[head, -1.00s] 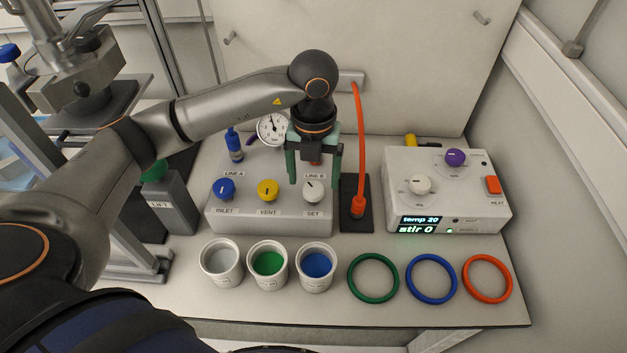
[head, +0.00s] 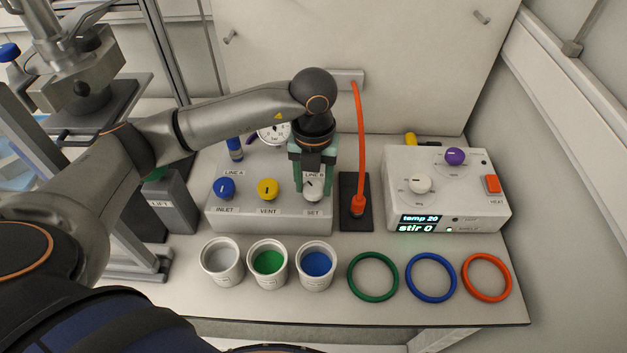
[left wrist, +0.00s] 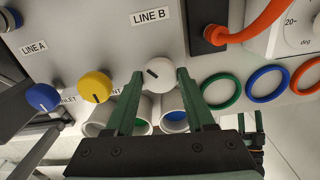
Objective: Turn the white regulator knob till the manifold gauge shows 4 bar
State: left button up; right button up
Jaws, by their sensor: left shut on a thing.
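The white regulator knob (head: 312,190), marked SET, is at the right end of the manifold box's front (head: 290,224). In the left wrist view the white knob (left wrist: 157,73) sits between the fingertips, its dark pointer line slanting to the upper left. My left gripper (head: 312,188) reaches down from above and is shut on this knob; it also shows in the left wrist view (left wrist: 158,80). The manifold gauge (head: 272,134) is partly hidden behind the gripper and arm, and its needle cannot be read.
A blue INLET knob (head: 224,187) and yellow VENT knob (head: 268,189) sit to the left. An orange hose (head: 361,150) rises close on the right. Several cups and rings stand in front, including a blue-filled cup (head: 316,268). A stirrer box (head: 450,205) is further right.

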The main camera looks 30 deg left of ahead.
aim_at(313, 187)
pick_arm(q)
grip_shut()
jog(key=shift+n, duration=1.1)
jog(key=o, duration=0.8)
grip_release()
jog(key=shift+r, duration=0.15)
notch_tip(313, 187, up, 12)
jog(key=shift+r, duration=0.15)
